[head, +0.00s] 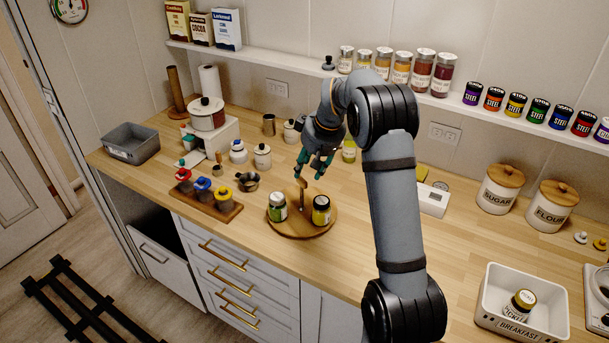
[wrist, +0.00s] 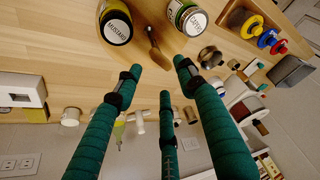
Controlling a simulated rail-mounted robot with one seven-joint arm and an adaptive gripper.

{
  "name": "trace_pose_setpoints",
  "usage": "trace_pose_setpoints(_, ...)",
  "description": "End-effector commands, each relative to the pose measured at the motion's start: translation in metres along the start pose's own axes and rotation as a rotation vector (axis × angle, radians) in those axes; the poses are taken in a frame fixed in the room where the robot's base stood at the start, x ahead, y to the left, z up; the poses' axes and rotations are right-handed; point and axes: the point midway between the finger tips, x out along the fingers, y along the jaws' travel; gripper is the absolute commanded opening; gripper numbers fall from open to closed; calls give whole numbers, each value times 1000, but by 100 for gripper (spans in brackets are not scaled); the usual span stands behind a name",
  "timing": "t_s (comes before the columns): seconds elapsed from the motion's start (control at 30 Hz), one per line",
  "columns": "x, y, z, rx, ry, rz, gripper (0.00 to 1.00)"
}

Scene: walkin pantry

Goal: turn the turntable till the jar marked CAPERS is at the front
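The round wooden turntable (head: 292,232) sits on the counter near its front edge, with a slim wooden post (head: 302,197) standing at its middle. A green-labelled jar (head: 277,208) stands on its left and a yellow-labelled, dark-lidded jar (head: 321,211) on its right. In the wrist view the yellow jar (wrist: 116,24) seems to read MUSTARD; the green jar's label (wrist: 192,21) is too small to read. I cannot tell which jar is CAPERS. My gripper (head: 311,176), with three teal fingers, is open and empty above the back of the turntable. In the wrist view its fingertips (wrist: 162,76) are spread near the post's top (wrist: 160,57).
A rack of colour-lidded pots (head: 208,196) and a small metal pot (head: 247,181) stand left of the turntable. A yellow-green jar (head: 349,151) stands behind my gripper. A white BREAKFAST bin (head: 490,318) is at the right. The counter in front of the turntable is bare.

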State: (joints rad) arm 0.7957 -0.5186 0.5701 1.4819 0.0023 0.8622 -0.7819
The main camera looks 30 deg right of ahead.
Motion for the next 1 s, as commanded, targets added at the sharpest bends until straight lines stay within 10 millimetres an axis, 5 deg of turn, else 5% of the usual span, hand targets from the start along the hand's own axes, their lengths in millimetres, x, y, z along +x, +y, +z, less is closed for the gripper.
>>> trace_pose_setpoints(0.37, 51, 0, 1, 3, -1, 0, 40)
trace_pose_setpoints(0.7, 55, 0, 0, 3, 1, 1, 40)
trace_pose_setpoints(1.0, 55, 0, 0, 3, 1, 1, 22)
